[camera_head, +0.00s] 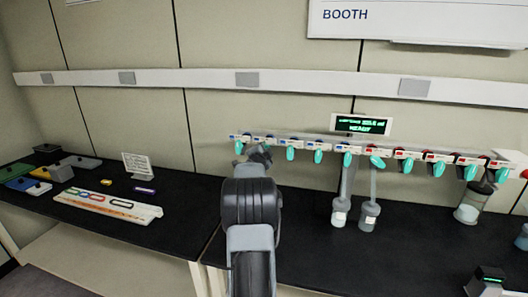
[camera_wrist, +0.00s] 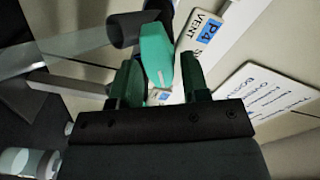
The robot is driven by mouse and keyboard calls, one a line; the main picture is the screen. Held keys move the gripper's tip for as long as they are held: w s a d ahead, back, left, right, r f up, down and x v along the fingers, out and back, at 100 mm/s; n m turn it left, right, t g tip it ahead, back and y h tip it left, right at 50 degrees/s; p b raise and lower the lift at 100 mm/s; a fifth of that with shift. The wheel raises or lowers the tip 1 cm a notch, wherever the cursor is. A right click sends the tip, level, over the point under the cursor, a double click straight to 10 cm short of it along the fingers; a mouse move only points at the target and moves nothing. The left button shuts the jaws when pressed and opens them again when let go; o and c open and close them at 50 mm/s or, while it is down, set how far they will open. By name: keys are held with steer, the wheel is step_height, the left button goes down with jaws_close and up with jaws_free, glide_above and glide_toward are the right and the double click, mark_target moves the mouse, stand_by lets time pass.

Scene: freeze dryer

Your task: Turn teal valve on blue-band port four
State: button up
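In the wrist view, a teal valve handle (camera_wrist: 156,55) lies between the two dark green fingers of my gripper (camera_wrist: 160,82). The fingers are apart with a small gap at each side of the handle, so the gripper looks open. A label with a blue P4 patch and VENT (camera_wrist: 206,30) sits just right of the handle. In the head view, my gripper (camera_head: 261,153) is at the left part of the manifold rail and hides the valve there. Other teal handles hang along the rail, such as one just right (camera_head: 290,154).
Blue-marked ports lie left on the rail and red-marked ones right. Flasks (camera_head: 340,213) hang below mid-rail. A display (camera_head: 361,124) stands above it. A white rack (camera_head: 108,206) and small boxes lie on the left bench. The black bench front is mostly clear.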

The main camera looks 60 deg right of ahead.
jaws_close()
steer(key=shift+n, duration=0.3)
steer(key=n, duration=0.4)
steer(key=shift+w+r+n, duration=0.1)
steer(key=shift+r+n, duration=0.05)
steer(key=shift+n, duration=0.15)
steer(key=n+p, duration=0.1)
steer(key=n, duration=0.1)
steer(key=n+p, duration=0.1)
steer(key=n, duration=0.2)
steer(key=shift+w+r+n, duration=0.1)
steer(key=shift+w+n, duration=0.1)
steer(key=shift+n, duration=0.1)
steer(key=n+p, duration=0.1)
steer(key=n, duration=0.2)
steer(key=n+p, duration=0.1)
steer(key=n, duration=0.2)
steer(key=shift+w+a, duration=0.15)
steer(key=n, duration=0.3)
steer(key=shift+w+f+n+p, duration=0.1)
steer(key=shift+f+n+p, duration=0.1)
steer(key=shift+n+p, duration=0.15)
steer(key=shift+f+n, duration=0.1)
steer(key=shift+n, duration=1.75)
